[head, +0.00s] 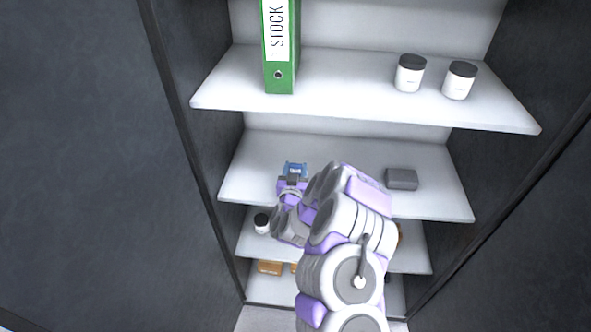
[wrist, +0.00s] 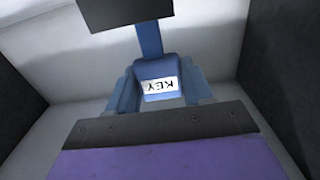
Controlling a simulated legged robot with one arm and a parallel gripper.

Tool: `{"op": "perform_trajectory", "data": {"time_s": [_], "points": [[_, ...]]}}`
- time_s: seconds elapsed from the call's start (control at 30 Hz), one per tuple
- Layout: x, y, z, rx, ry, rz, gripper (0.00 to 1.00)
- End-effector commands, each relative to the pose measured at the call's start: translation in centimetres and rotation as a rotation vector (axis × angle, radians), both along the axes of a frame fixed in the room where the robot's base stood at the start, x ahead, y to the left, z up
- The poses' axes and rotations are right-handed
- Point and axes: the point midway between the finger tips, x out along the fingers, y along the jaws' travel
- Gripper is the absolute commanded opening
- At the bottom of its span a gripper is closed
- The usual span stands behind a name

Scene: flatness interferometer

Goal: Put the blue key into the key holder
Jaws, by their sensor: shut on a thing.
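The blue key (wrist: 158,70) bears a white label reading KEY. In the wrist view it lies just beyond my gripper's dark front edge, and a blue stem runs up from it to a dark block at the top. I cannot tell whether that block is part of the key. My gripper (head: 294,175) is shut on the key, at the left part of the middle shelf in the head view; blue shows at its tip. A dark grey block (head: 401,179) lies on the same shelf to the right; I cannot tell whether it is the key holder.
The upper shelf (head: 340,108) holds a green STOCK binder (head: 279,50) and two dark-lidded white jars (head: 410,74). A lower shelf has another jar (head: 262,222), and orange-brown items (head: 270,267) lie below. Dark cabinet walls flank the shelves. My arm hides part of the lower shelves.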

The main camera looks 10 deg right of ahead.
Motion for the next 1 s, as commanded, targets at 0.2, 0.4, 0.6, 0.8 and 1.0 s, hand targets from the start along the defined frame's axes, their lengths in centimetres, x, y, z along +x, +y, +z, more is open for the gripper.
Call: {"op": "perform_trajectory", "data": {"time_s": [0.2,0.4,0.6,0.8,1.0], "points": [[0.0,-0.3,-0.1,0.002,0.000,-0.001,0.16],[0.0,0.0,-0.5,0.000,0.000,0.000,0.16],[0.0,0.0,-1.0,0.000,0.002,0.000,0.16],[0.0,0.0,-1.3,-0.001,0.001,0.001,0.16],[0.0,0.0,-1.6,-0.001,0.001,0.001,0.16]]}}
